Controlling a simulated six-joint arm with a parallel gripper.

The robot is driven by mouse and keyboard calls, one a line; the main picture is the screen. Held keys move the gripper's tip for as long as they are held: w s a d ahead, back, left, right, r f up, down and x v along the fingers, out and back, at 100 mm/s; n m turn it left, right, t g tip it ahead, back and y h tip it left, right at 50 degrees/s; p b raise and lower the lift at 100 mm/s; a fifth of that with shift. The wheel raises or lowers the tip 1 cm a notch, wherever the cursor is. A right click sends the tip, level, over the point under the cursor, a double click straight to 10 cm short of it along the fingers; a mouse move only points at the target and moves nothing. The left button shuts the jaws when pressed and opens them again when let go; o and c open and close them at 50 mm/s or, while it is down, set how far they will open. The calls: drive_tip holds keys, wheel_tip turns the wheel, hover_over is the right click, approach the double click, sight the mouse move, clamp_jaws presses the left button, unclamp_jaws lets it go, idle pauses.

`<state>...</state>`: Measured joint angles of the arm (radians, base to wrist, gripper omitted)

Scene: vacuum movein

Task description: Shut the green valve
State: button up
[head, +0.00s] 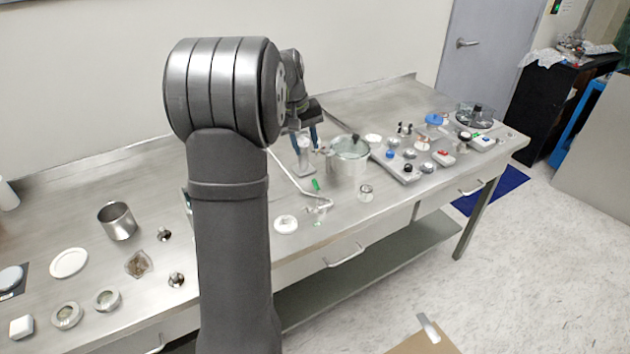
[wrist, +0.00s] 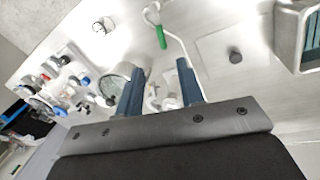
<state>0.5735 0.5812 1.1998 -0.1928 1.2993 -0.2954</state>
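The green valve handle (head: 316,185) is a small green lever on a thin bent metal pipe (head: 290,178) over the steel bench. In the wrist view the green handle (wrist: 161,37) shows beyond my fingertips, near the top middle, pointing along the picture's vertical. My gripper (head: 305,142) is above the bench, behind and to the left of the handle in the head view. In the wrist view its two blue fingers (wrist: 160,88) are spread apart, with no green part between them. A small pale metal fitting (wrist: 168,102) shows in the gap, farther off.
A pot with a glass lid (head: 350,158) stands just right of my gripper. A tray (head: 408,168) with several coloured knobs lies farther right. A white disc (head: 286,224) and a small metal piece (head: 366,192) lie near the front edge. A steel cup (head: 117,222) stands left.

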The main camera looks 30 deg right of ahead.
sight(316, 186)
drive_tip(key=d+f, duration=0.1)
drive_tip(key=f, duration=0.8)
drive_tip(key=d+f, duration=0.1)
drive_tip(key=f, duration=0.3)
drive_tip(key=shift+s+d+f, duration=0.25)
drive_tip(key=shift+s+d, duration=0.05)
drive_tip(key=shift+s, duration=0.05)
drive_tip(key=shift+c, duration=0.2)
clamp_jaws()
